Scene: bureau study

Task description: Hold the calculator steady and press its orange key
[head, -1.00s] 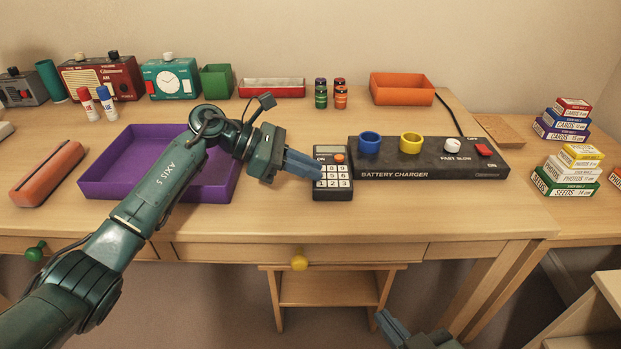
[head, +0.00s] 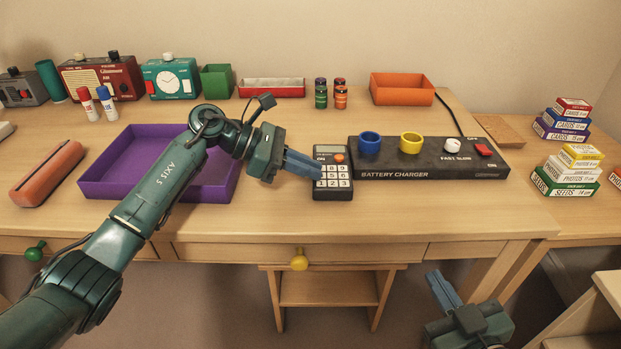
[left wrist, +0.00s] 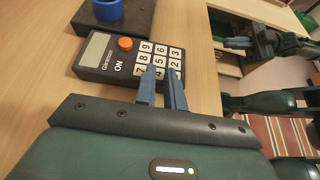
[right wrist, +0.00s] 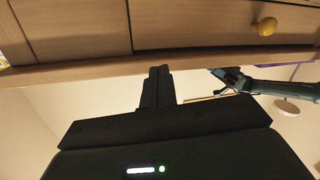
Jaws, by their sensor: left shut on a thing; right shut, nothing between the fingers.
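The calculator (head: 331,184) lies on the desk, dark with white number keys and a grey display. Its round orange key (head: 338,157) sits just below the display and is uncovered. In the left wrist view the orange key (left wrist: 125,44) and the ON label show clearly. My left gripper (head: 318,172) is shut on the calculator at its left side, with the fingertips by the number keys (left wrist: 159,60). My right gripper (head: 435,277) is shut and empty, below and in front of the desk's edge. The right wrist view shows its closed fingers (right wrist: 158,78) under the desk front.
A black battery charger (head: 430,170) with blue and yellow rings stands right beside the calculator. A purple tray (head: 110,190) lies behind my left arm. The desk's front edge and a drawer with a yellow knob (head: 299,262) lie between my right gripper and the desktop.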

